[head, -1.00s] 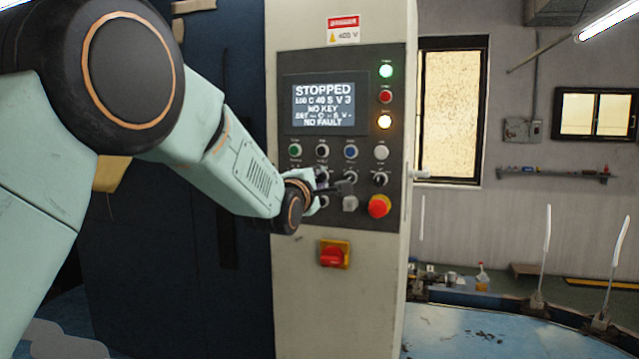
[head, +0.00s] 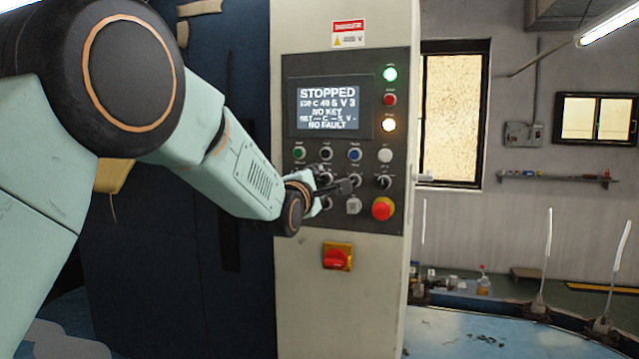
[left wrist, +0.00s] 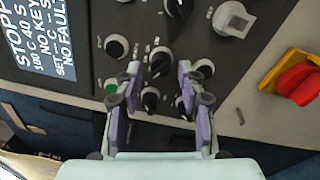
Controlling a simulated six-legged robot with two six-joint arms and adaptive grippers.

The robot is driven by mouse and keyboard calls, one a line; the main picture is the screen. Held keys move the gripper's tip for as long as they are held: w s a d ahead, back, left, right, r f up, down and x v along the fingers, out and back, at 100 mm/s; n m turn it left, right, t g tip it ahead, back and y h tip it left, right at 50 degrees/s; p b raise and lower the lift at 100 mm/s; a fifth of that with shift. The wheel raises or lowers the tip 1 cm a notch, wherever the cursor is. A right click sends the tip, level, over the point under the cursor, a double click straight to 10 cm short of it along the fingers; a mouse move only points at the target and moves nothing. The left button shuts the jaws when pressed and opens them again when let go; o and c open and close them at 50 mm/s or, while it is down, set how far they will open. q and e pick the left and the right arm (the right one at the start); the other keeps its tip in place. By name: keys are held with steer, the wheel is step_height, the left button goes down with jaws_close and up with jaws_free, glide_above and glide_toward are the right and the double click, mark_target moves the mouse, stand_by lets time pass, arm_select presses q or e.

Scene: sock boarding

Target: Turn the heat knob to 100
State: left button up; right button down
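The control panel (head: 345,140) stands upright on a beige cabinet face. Its screen (head: 328,105) reads STOPPED, 100 C 40 S V 3, NO KEY and NO FAULT. Several black knobs sit below it, including one at the right (head: 384,183); their labels are too small to tell which is heat. My left gripper (left wrist: 158,70) is open at the knobs, and in the head view (head: 345,182) it covers part of them. In the left wrist view, one black knob (left wrist: 160,61) lies between the fingertips and another (left wrist: 151,99) farther back between the fingers. Contact cannot be told. My right gripper is not in view.
A red rotary switch on yellow (head: 337,257) is lower on the cabinet. Green, black, blue and white buttons line the row above the knobs.

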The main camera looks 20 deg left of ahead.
arm_select(q)
steer(key=shift+w+d, duration=0.15)
steer(key=shift+d, duration=0.15)
steer(key=shift+s, duration=0.2)
steer(key=shift+s+a+f, duration=0.1)
steer(key=shift+s+a, duration=0.05)
steer(key=shift+s, duration=2.85)
steer(key=shift+s+a+f, duration=0.1)
steer(key=shift+s+a, duration=0.05)
steer(key=shift+s, duration=2.85)
steer(key=shift+w+d, duration=0.15)
steer(key=shift+w, duration=0.05)
steer(key=shift+f, duration=0.1)
